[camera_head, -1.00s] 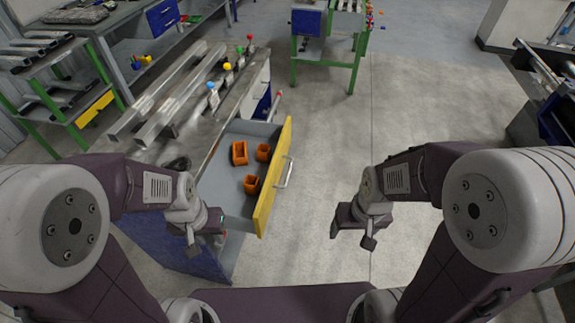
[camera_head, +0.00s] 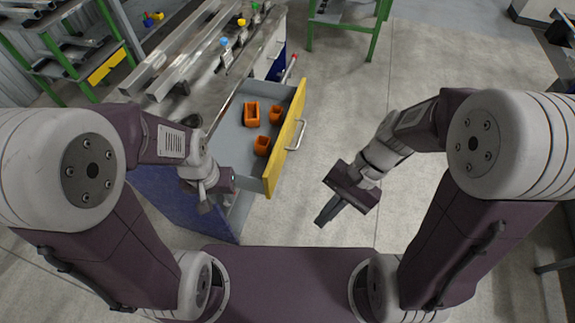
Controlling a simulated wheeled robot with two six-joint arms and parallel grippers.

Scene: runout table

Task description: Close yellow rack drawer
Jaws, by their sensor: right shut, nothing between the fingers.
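The drawer with the yellow front (camera_head: 286,137) stands pulled out of the blue workbench (camera_head: 178,203), its front facing right with a pale bar handle (camera_head: 297,135). Inside its grey tray lie orange bins (camera_head: 251,113). My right gripper (camera_head: 320,222) is shut and empty, to the right of and nearer than the yellow front, apart from it over the floor. My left gripper (camera_head: 205,208) hangs by the near side of the drawer and bench; its fingers are too small and turned to tell their opening.
The bench top holds long metal profiles (camera_head: 185,45) and stops with coloured knobs (camera_head: 241,22). A green-legged table (camera_head: 343,25) stands at the back. A rack with another yellow front (camera_head: 107,67) stands at the far left. The floor (camera_head: 350,105) right of the drawer is clear.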

